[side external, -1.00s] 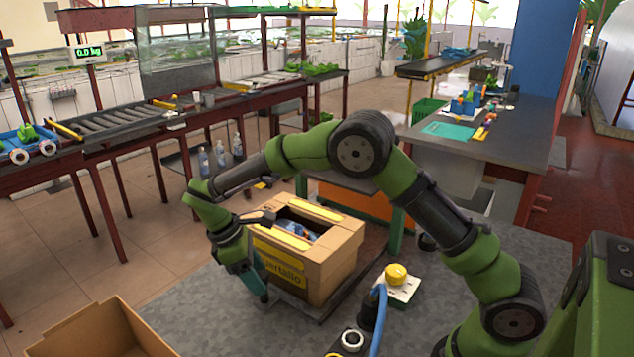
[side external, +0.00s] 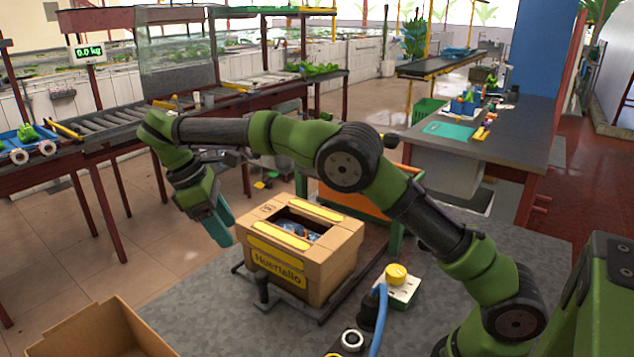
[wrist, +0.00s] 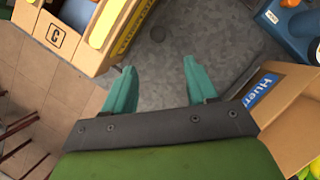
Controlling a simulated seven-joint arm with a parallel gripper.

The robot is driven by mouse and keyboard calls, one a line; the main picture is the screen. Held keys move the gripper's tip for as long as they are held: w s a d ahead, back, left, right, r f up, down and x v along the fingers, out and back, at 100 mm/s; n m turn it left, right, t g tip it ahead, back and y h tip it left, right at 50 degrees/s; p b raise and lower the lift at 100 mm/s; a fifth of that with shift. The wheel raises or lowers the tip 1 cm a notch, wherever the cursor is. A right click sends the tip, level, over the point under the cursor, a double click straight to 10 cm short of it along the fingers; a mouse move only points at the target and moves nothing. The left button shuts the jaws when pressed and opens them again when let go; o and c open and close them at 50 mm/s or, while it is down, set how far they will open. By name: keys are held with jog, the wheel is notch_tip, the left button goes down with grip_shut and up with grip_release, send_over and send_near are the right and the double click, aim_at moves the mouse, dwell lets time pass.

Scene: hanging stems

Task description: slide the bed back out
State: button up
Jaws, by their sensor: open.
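The bed (side external: 343,298) is a low dark platform on the grey table, under a cardboard box (side external: 305,283) with yellow strips and a yellow label. A short dark upright handle (side external: 262,290) stands at its near edge, in front of the box. My gripper (side external: 222,230) has teal fingers and hangs in the air left of the box, above and apart from the handle. In the wrist view my gripper (wrist: 158,75) is open, with nothing between its fingers. The box (wrist: 68,38) shows there at the upper left. Most of the bed is hidden under the box.
A second open cardboard box (side external: 95,330) stands at the front left. A yellow button on a pale base (side external: 398,285) and a blue cable (side external: 379,318) lie right of the bed. Grey tabletop in front of the bed is clear. An orange panel (side external: 355,205) is behind the box.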

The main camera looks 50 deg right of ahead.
jog(key=shift+v, duration=1.7)
